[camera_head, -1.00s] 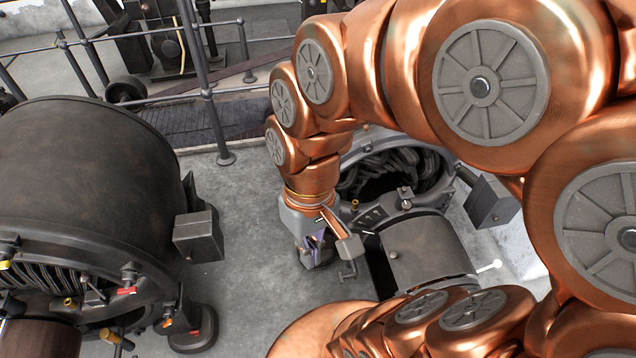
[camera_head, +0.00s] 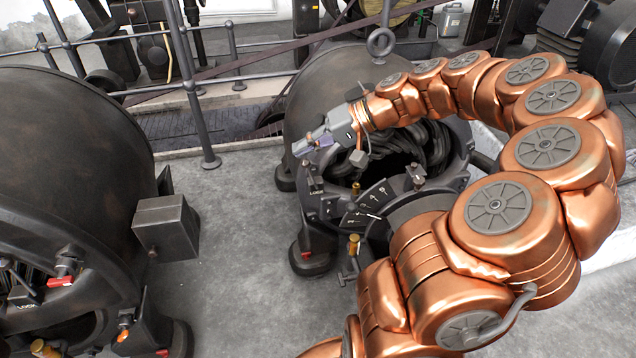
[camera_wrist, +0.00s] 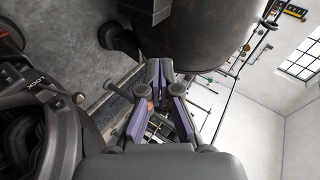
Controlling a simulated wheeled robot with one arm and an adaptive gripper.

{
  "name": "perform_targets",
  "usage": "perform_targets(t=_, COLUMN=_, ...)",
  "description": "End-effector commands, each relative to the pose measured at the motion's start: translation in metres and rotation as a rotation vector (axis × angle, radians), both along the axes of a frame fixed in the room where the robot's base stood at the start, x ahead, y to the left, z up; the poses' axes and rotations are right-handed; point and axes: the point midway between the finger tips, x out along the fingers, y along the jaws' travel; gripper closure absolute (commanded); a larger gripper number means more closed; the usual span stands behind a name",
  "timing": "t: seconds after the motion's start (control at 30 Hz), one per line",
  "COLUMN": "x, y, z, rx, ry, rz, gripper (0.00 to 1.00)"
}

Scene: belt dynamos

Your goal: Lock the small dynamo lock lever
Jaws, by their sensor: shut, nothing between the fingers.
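The small dynamo (camera_head: 310,90) stands in the middle of the head view, with dark coils in its open round front. A LOCK label (camera_head: 317,192) is on the left of its ring. A short dark lever (camera_head: 313,177) stands beside that label; I cannot tell its exact position. My gripper (camera_head: 303,147) is shut and empty, just above and left of this lever, apart from it as far as I can see. In the wrist view, the gripper fingers (camera_wrist: 160,78) are together, and the LOCK label (camera_wrist: 36,82) and a knobbed lever (camera_wrist: 79,98) show at left.
A larger dynamo (camera_head: 70,150) with a protruding box (camera_head: 165,225) stands at the left. A railing (camera_head: 190,85) runs behind. Brass-tipped handles (camera_head: 354,243) project from the small dynamo's front. Bare floor (camera_head: 240,260) lies between the two dynamos.

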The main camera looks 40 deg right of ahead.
Motion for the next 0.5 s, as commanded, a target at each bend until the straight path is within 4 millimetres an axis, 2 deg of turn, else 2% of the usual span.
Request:
perform_targets(t=0.03, x=0.003, y=-0.028, z=-0.031, rx=0.032, ry=-0.023, rz=-0.063, gripper=1.0)
perform_targets(t=0.23, x=0.001, y=-0.118, z=-0.086, rx=0.117, ry=-0.107, rz=-0.263, gripper=1.0)
perform_targets(t=0.33, x=-0.005, y=-0.148, z=-0.106, rx=0.14, ry=-0.131, rz=-0.333, gripper=1.0)
perform_targets(t=0.5, x=-0.012, y=-0.173, z=-0.121, rx=0.157, ry=-0.151, rz=-0.393, gripper=1.0)
